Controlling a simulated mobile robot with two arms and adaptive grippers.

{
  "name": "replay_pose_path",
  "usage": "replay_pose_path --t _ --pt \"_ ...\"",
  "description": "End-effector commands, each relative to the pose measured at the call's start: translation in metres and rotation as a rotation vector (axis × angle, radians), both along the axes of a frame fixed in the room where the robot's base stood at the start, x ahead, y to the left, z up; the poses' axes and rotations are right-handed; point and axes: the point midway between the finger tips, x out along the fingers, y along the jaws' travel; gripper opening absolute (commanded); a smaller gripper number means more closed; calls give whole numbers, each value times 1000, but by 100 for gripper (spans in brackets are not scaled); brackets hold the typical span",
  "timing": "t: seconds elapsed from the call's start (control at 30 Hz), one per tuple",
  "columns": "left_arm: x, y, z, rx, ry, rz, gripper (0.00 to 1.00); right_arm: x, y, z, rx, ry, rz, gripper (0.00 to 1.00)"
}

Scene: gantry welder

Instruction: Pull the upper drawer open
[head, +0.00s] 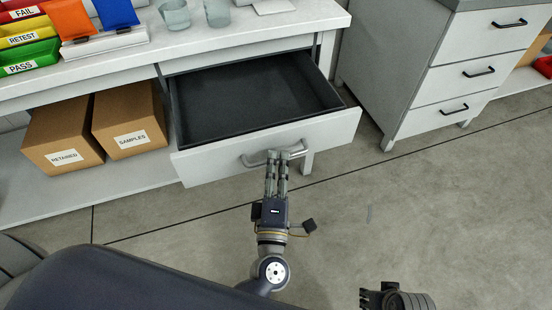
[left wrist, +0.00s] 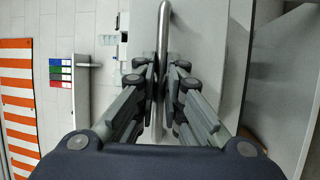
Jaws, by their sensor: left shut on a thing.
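The drawer (head: 200,168) under the white workbench is pulled out and shows an empty dark interior. A silver bar handle (head: 247,160) is on its pale front; the handle also shows in the left wrist view (left wrist: 164,35). My left gripper (head: 277,155) is shut on the handle, its fingers on either side of the bar. In the left wrist view the bar runs between the fingers (left wrist: 160,75).
A grey cabinet (head: 400,110) with closed drawers stands at the right. Cartons (head: 62,135) sit on the shelf below the workbench (head: 215,35). Coloured bins (head: 28,57) and clear cups (head: 175,14) are on top. The floor (head: 400,200) before the drawer is clear.

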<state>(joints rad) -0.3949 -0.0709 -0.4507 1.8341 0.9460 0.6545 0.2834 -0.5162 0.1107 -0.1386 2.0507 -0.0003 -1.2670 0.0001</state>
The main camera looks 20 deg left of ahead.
Motion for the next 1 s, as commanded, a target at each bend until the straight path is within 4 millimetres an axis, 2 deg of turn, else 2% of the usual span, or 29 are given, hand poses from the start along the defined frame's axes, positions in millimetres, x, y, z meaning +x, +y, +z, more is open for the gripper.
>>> replay_pose_path --t 0.13,0.2,0.23,0.27,0.67,0.77,1.0 --pt "0 0 -1 0 1 0 0 0 0 0 0 0 0 37" --pt "0 0 -1 0 2 0 21 0 0 0 0 0 0 37" --pt "0 0 -1 0 2 0 28 0 0 0 0 0 0 37" --pt "0 0 -1 0 1 0 30 0 0 0 0 0 0 37" --pt "-5 -1 -2 0 2 -1 30 2 0 2 1 -5 0 37" --pt "-17 -3 -5 0 4 0 30 1 0 1 1 -4 0 37" --pt "-67 -13 -14 1 6 -2 30 1 0 1 0 -2 0 37"
